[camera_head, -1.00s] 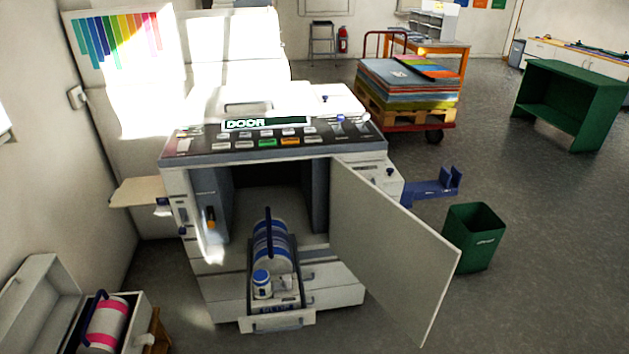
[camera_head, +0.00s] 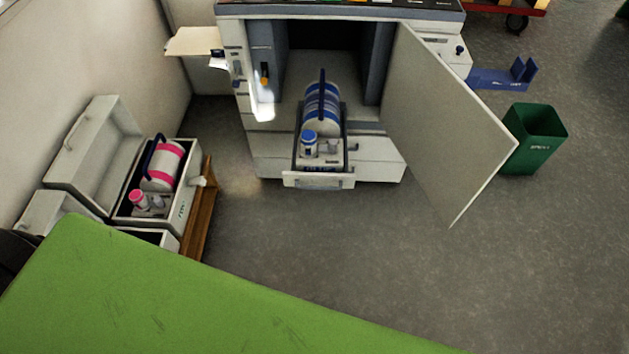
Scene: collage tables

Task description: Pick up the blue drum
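The blue drum (camera_head: 321,112) is a white cylinder with blue bands and a dark blue handle arching over it. It sits on a pulled-out tray (camera_head: 319,181) at the front of the open machine (camera_head: 244,100). A small white bottle with a blue cap (camera_head: 309,144) stands on the tray in front of the drum. Neither of my grippers shows in the view.
The machine's door (camera_head: 440,125) hangs open to the right. A green bin (camera_head: 530,140) stands beyond it. At left, an open case (camera_head: 186,215) holds a pink-banded drum (camera_head: 161,167). A green surface (camera_head: 150,300) fills the lower left. Grey floor in the middle is clear.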

